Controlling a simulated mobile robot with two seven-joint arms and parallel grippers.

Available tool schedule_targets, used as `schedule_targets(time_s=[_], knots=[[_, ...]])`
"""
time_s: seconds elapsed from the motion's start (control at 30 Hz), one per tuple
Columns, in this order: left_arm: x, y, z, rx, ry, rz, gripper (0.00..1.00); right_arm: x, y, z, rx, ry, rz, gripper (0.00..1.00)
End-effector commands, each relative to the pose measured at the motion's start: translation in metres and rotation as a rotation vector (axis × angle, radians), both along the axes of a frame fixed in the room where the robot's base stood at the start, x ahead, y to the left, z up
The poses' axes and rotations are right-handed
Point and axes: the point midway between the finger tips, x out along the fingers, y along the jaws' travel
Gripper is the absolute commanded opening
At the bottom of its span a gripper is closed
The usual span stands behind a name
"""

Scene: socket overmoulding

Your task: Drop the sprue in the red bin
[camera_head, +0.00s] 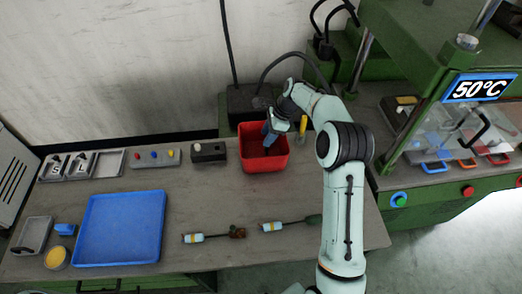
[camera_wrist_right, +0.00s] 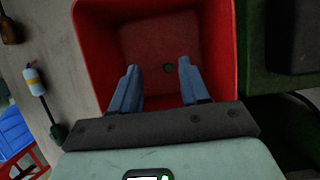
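The red bin (camera_head: 265,164) stands at the back of the table, right of centre. My right gripper (camera_head: 270,138) reaches down over it. In the right wrist view the two blue fingers (camera_wrist_right: 158,84) are spread apart with nothing between them, over the open bin (camera_wrist_right: 222,45). My left gripper is not in view.
A blue tray (camera_head: 120,228) lies at left. Two white-ended cable pieces (camera_head: 193,238) (camera_head: 271,226) lie on the front of the table. A black-and-grey box (camera_head: 208,152) stands left of the bin. The green press (camera_head: 445,130) with a 50°C display stands at right.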

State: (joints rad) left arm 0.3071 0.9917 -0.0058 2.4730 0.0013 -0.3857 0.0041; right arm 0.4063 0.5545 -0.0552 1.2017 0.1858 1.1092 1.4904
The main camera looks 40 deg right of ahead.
Motion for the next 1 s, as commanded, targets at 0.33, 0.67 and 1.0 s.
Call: schedule_targets(time_s=[0.33, 0.67, 1.0], knots=[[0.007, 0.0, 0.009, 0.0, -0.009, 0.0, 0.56, -0.008, -0.017, 0.048, -0.003, -0.006, -0.003, 0.45], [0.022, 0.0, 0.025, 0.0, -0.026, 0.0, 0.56, -0.021, -0.039, 0.11, -0.002, -0.005, -0.001, 0.45], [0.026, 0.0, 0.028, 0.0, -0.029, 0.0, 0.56, -0.027, -0.044, 0.124, 0.0, -0.001, 0.0, 0.45]])
